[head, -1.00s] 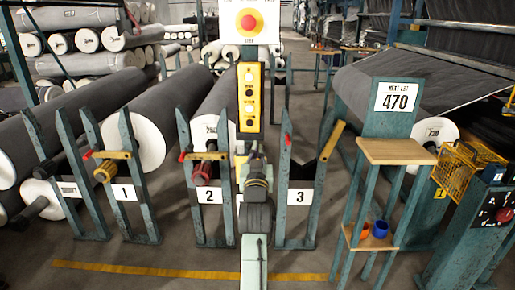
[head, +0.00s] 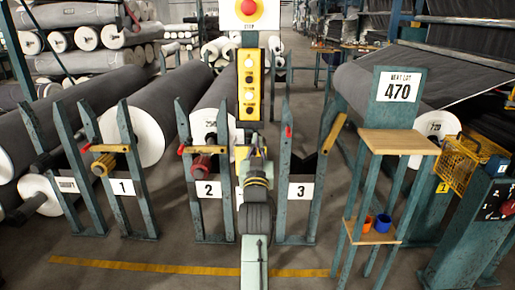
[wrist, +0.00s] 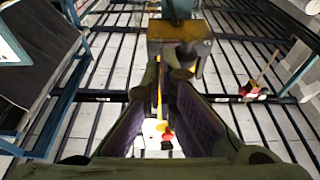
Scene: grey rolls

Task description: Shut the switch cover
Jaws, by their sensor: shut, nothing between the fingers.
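The yellow mesh guard (head: 458,163), which looks like the switch cover, is at the right of the head view. It sticks out to the left of a teal pedestal (head: 462,235) and seems swung open. The pedestal's dark panel (head: 494,203) has a red button (head: 509,208) and is cut off by the picture edge. My gripper (head: 246,153) is at mid-picture in front of the yellow button box, far left of the guard. In the wrist view its fingers (wrist: 166,78) converge, shut and empty. I cannot make out the guard in the wrist view.
A yellow button box (head: 250,86) hangs below a red emergency button (head: 248,8). A teal stand (head: 398,85) marked 470, with a wooden shelf (head: 398,142) and two cups, stands between my arm and the pedestal. Numbered roll racks (head: 208,190) stand left. Floor shows in front.

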